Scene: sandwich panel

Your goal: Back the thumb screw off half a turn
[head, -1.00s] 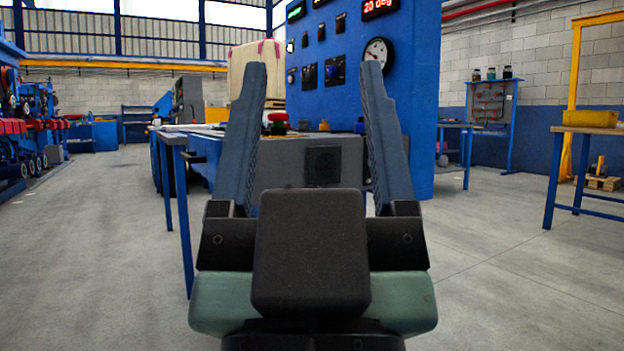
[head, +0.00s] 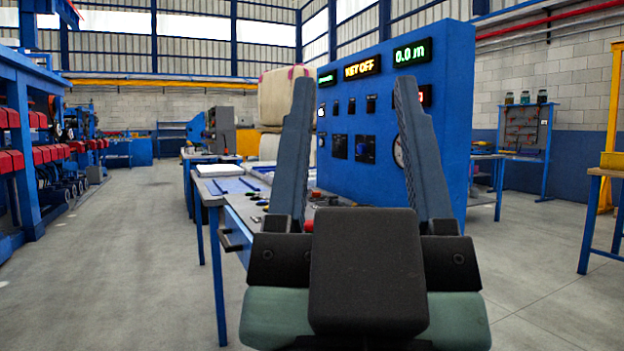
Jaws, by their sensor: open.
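My gripper (head: 354,88) is open and empty, its two dark fingers pointing up in front of the blue panel (head: 455,130). Below these are small dark switches and square dark fittings (head: 364,149). A round gauge (head: 398,152) and a red display (head: 425,95) are partly hidden by the right finger. I cannot make out the thumb screw; my gripper covers part of the panel and bench.
A bench (head: 235,187) with papers and small coloured parts, including a red one (head: 309,226), stands before the panel. Blue racking (head: 38,140) lines the left. Another table (head: 603,172) is at right. The floor (head: 130,260) is clear on the left.

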